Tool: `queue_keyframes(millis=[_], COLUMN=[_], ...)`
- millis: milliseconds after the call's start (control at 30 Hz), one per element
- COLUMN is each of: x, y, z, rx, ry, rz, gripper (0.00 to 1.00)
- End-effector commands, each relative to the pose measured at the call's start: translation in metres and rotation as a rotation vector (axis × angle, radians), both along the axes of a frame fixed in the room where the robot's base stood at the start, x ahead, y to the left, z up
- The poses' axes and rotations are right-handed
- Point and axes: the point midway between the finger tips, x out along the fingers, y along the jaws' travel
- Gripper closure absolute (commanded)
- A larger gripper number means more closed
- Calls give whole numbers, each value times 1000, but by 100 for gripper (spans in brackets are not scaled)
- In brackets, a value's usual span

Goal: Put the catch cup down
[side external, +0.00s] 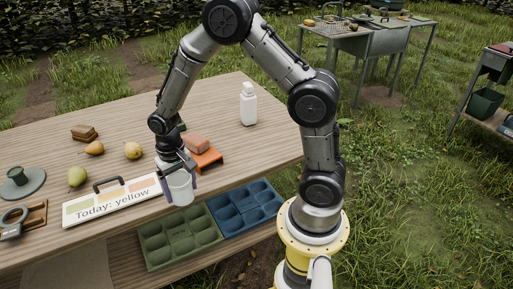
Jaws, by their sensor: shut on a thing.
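The catch cup (181,188) is a pale, whitish cup near the front edge of the table, at the right end of the sign. My gripper (177,170) is shut on it from above. The cup looks upright. I cannot tell whether its base touches the table or hangs a little above it.
A green tray (180,238) and a blue tray (245,207) sit at the front. Pears (77,177) lie left; a white bottle (248,104) stands at the back.

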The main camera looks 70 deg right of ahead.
Motion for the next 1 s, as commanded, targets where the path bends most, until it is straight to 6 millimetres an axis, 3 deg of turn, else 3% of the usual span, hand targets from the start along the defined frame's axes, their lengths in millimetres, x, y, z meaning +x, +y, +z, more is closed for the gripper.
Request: queue_keyframes(millis=[200,500,800,1000], x=[-40,-113,-182,-202], y=[-72,-155,-207,-224], z=[24,54,76,83], rx=[0,0,0,0], ry=[-4,-2,-3,-1], rz=[-595,-1265,-1626,-1717], gripper=[70,70,70,70])
